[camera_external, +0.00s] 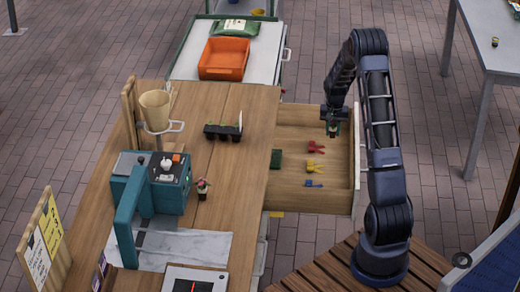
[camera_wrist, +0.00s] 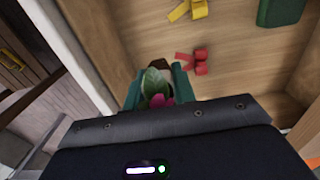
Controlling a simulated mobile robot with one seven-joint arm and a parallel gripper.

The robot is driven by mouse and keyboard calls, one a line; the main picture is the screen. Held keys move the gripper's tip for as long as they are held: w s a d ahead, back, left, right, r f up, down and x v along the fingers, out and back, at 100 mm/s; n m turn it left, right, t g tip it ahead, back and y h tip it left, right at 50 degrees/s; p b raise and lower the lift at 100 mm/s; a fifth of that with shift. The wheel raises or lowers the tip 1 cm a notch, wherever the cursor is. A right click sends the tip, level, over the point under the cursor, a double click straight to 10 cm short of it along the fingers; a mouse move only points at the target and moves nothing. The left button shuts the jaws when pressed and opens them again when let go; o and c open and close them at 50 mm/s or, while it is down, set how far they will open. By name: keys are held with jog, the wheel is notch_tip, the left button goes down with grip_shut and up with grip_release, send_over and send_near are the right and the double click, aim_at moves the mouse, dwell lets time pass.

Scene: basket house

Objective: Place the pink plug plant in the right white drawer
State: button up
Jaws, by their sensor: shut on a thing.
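The plug plant (camera_wrist: 154,84), with green leaves and a pink bloom, is held between the teal fingers of my gripper (camera_wrist: 157,88). In the external view my gripper (camera_external: 332,129) is over the right part of the open drawer (camera_external: 295,193), near its white front. The drawer has a wooden inside. The plant is small and dark there, and its lower end is mostly hidden. In the wrist view the drawer floor (camera_wrist: 240,75) lies below the plant. I cannot tell whether the plant touches the floor.
The drawer holds a red clip (camera_external: 315,147), a yellow clip (camera_external: 315,167), a blue clip (camera_external: 314,184) and a green block (camera_external: 276,159). Another potted plant (camera_external: 203,191) and a black plug tray (camera_external: 222,133) stand on the worktable (camera_external: 240,205). The drawer's back right floor looks clear.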

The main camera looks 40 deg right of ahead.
aim_at(330, 161)
notch_tip(330, 161, down, 12)
jog(key=shift+r, duration=0.1)
dwell(0.5)
jog(key=o, duration=0.9)
jog(key=shift+f, duration=0.2)
jog(key=shift+o, duration=0.2)
jog(key=shift+r, duration=0.1)
